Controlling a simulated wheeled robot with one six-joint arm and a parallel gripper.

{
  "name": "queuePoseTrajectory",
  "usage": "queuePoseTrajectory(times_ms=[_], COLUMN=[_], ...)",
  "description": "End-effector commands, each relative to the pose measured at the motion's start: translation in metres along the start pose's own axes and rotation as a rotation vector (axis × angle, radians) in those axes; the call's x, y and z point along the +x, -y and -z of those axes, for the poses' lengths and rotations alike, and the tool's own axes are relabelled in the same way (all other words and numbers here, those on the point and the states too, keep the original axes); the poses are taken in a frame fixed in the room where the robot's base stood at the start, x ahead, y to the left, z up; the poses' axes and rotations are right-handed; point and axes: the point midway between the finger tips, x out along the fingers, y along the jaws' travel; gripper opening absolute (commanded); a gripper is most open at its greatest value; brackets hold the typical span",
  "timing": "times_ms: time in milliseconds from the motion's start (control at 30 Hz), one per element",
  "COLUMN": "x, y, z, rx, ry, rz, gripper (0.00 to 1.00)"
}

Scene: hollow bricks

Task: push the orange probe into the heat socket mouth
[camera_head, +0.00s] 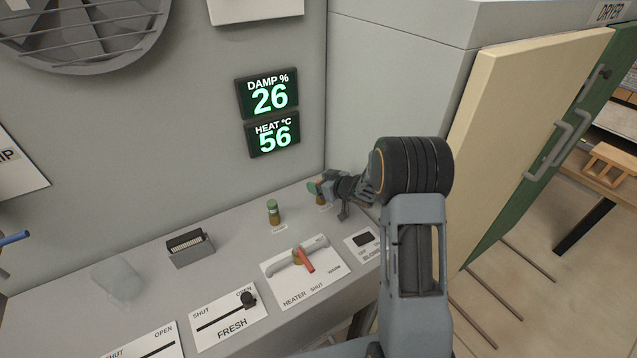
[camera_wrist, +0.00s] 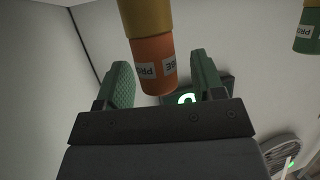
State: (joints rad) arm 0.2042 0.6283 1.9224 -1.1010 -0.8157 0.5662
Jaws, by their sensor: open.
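The orange probe (camera_wrist: 155,66) carries a white "PROBE" label and shows between my fingers in the wrist view, which looks upside down. It meets a wider brass-coloured part (camera_wrist: 145,17), apparently its socket; how deep it sits I cannot tell. My gripper (camera_wrist: 163,80) is open, one green-padded finger on each side of the probe, with gaps visible. In the head view my gripper (camera_head: 327,190) is at the back right of the console and partly hides the orange probe (camera_head: 320,199). The small socket label there is unreadable.
A green probe (camera_head: 273,206) stands in a brass socket to the left. The console (camera_head: 220,260) carries a heater valve with a red handle (camera_head: 304,260), a "FRESH" slider (camera_head: 247,299) and a black brush-like block (camera_head: 188,245). The wall displays (camera_head: 270,97) read damp 26 and heat 56.

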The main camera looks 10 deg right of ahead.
Motion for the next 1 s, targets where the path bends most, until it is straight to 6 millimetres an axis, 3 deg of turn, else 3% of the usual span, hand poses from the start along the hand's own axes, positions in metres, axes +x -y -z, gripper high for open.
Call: queuePoseTrajectory(times_ms=[400, 1000], x=[-0.058, -0.067], y=[-0.001, -0.001], z=[0.000, 0.001], rx=[0.000, -0.002], ry=[-0.001, 0.001], rz=[-0.003, -0.008], gripper=[0.62, 0.62])
